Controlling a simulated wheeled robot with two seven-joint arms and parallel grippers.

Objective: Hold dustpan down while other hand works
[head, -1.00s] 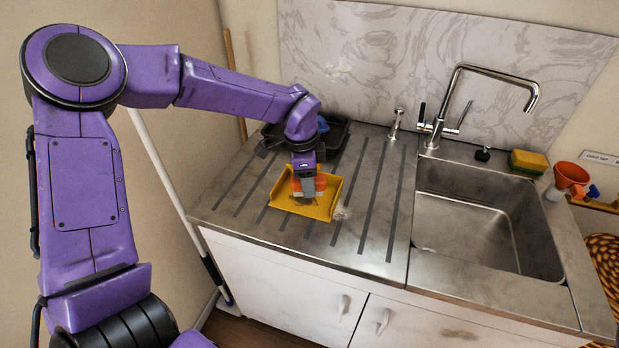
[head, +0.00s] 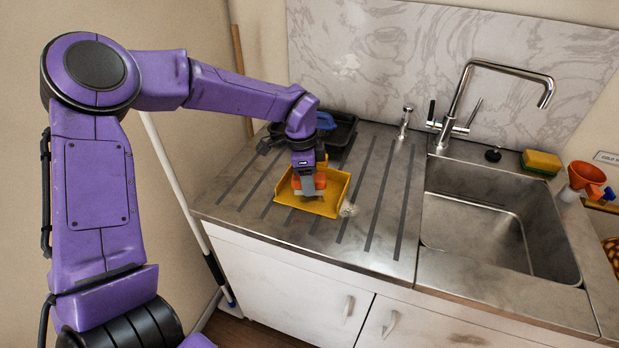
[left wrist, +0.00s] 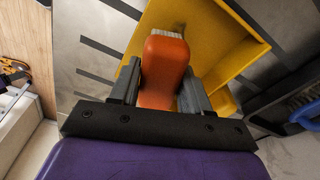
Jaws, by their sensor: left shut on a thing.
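The yellow dustpan (head: 335,190) lies on the ribbed steel drainboard, and it fills the upper part of the left wrist view (left wrist: 225,35). My left gripper (head: 310,192) points down over the pan. In the left wrist view its two grey fingers (left wrist: 162,88) are shut on an orange block (left wrist: 163,65) with a pale, bristle-like end. The orange block also shows in the head view (head: 320,181); whether it touches the pan is hard to tell. A small pale pile of crumbs (head: 349,209) lies on the drainboard by the pan's right corner. My right gripper is not in view.
A black tray (head: 343,135) with a blue-handled item (head: 326,120) stands behind the pan. The steel sink (head: 485,215) with its tap (head: 448,125) is at the right, with a yellow-green sponge (head: 541,162) and orange funnel (head: 587,175) beyond. The drainboard between pan and sink is clear.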

